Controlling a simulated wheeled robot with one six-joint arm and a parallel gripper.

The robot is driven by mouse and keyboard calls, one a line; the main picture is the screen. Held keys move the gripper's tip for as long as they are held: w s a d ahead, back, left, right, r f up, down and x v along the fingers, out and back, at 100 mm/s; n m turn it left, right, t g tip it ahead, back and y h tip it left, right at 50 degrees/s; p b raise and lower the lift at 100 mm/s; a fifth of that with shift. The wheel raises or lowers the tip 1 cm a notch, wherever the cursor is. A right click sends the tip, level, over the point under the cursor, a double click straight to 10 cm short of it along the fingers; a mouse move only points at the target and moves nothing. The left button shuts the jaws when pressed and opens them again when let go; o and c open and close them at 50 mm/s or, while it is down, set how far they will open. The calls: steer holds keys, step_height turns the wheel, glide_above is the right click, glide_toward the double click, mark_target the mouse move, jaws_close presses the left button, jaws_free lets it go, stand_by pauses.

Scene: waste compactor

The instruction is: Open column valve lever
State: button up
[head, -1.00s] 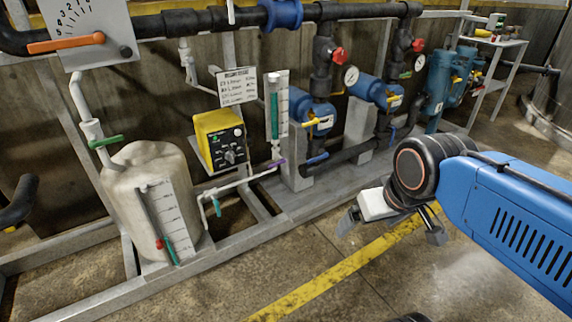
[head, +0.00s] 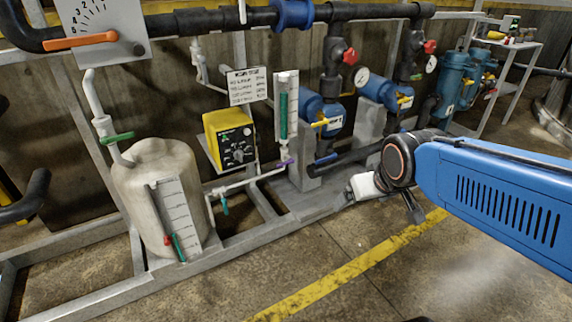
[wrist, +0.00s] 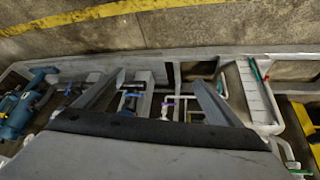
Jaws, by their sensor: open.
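A graduated column (head: 287,112) with a green scale stands upright right of the yellow pump. At its foot a small purple lever (head: 285,163) sits at the end of the white pipe. In the wrist view the purple lever (wrist: 167,103) shows small, between and beyond my fingers. My gripper (head: 383,208) is open and empty, to the right of the lever and apart from it. One finger is partly hidden by the white wrist part in the head view; both fingers of my gripper (wrist: 157,82) show spread in the wrist view.
A white tank (head: 155,190) with a green lever (head: 117,138) stands at left. The yellow pump (head: 230,138) sits behind the white pipe. Yellow- and blue-handled valves and grey posts stand behind my gripper. The floor by the yellow line (head: 350,267) is clear.

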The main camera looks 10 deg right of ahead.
steer(key=w+d+f+t, duration=0.1)
steer(key=w+f+t, duration=0.15)
steer(key=w, duration=1.15)
steer(key=n+t+y, duration=0.3)
steer(key=t+y, duration=0.3)
steer(key=t, duration=0.3)
glide_toward(286, 163)
steer(key=shift+g, duration=0.25)
steer(key=x, duration=1)
steer(key=shift+w, duration=0.3)
steer(key=c, duration=1.5)
